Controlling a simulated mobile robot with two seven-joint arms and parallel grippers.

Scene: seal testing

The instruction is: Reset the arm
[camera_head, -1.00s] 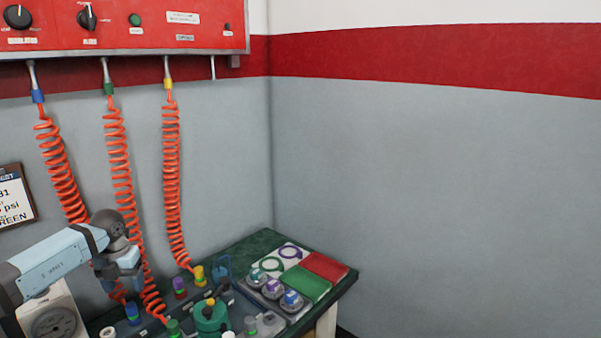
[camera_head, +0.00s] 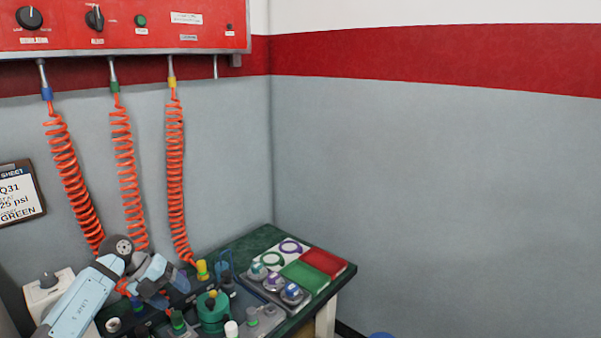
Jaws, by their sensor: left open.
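My left arm (camera_head: 82,298) comes in from the lower left, pale blue, with its dark round wrist joint raised. My left gripper (camera_head: 178,288) points down and right over the left part of the green workbench (camera_head: 252,240), among the small fittings. Its jaws are open, though the fingertips are small and hard to make out. I see nothing held in it. It partly hides the fittings behind it. My right gripper is out of view.
Orange coiled hoses (camera_head: 175,170) hang from the red panel (camera_head: 130,22) close behind my left arm. A teal-green pot (camera_head: 213,312) and several colored fittings crowd the bench. Green (camera_head: 305,276) and red (camera_head: 323,262) pads lie at its right. A clipboard (camera_head: 18,192) hangs left.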

